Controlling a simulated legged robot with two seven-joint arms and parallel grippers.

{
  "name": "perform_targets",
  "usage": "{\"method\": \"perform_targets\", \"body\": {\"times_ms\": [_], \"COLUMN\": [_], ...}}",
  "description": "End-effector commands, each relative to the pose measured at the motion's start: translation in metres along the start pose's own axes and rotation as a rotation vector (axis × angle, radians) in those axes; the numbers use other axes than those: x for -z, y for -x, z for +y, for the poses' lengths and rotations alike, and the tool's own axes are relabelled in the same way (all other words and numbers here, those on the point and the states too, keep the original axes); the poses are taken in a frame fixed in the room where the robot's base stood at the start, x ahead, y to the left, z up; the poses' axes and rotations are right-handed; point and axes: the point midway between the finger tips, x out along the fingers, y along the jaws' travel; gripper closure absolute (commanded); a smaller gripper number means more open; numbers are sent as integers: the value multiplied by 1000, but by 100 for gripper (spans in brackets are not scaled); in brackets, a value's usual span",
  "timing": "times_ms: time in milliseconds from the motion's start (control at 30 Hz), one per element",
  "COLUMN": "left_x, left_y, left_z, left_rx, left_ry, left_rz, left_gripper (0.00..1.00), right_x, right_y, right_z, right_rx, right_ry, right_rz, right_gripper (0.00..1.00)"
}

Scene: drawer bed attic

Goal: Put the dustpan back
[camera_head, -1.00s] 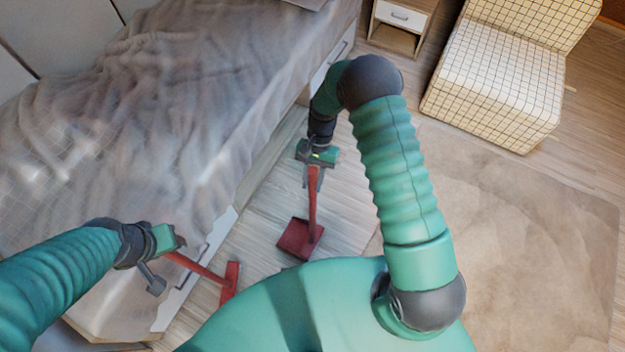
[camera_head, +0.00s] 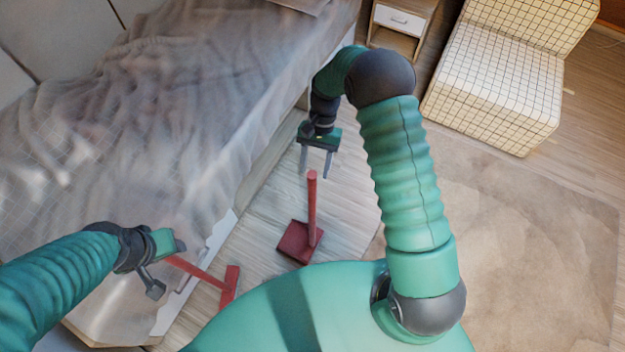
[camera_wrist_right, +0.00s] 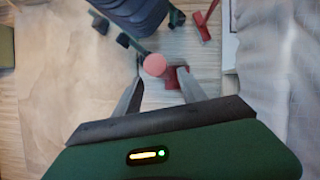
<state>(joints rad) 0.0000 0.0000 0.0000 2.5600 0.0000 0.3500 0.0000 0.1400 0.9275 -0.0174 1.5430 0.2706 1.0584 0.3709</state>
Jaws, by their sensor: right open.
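The red dustpan (camera_head: 298,242) stands on the wooden floor beside the bed, its long handle (camera_head: 312,205) pointing up. My right gripper (camera_head: 316,172) is open and empty, just above and behind the handle's top. In the right wrist view, the round handle end (camera_wrist_right: 155,65) shows between the spread fingers, with part of the red pan (camera_wrist_right: 177,77) beyond it. My left gripper (camera_head: 168,262) is at the lower left, shut on the handle of a red broom (camera_head: 230,286). The broom is tilted, with its head near the bed's side. The left fingertips are partly hidden.
The bed (camera_head: 130,130) with a rumpled grey cover fills the left. A small nightstand (camera_head: 398,25) and a checked chair (camera_head: 495,90) stand at the back right. A beige rug (camera_head: 540,230) covers the right. Bare floor surrounds the dustpan.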

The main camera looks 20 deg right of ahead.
Motion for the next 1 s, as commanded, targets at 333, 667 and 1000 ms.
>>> {"method": "perform_targets", "body": {"times_ms": [333, 667, 1000], "left_x": [0, 0, 0], "left_y": [1, 1, 1], "left_z": [0, 0, 0], "left_rx": [0, 0, 0], "left_ry": [0, 0, 0], "left_rz": [0, 0, 0], "left_gripper": [51, 51, 51], "right_x": [-4, -101, -136], "right_y": [56, 78, 69], "right_z": [1, 47, 69], "right_rx": [-1, -49, -74], "right_ry": [18, 510, 718], "right_rz": [21, 475, 635], "right_gripper": [51, 51, 51]}}
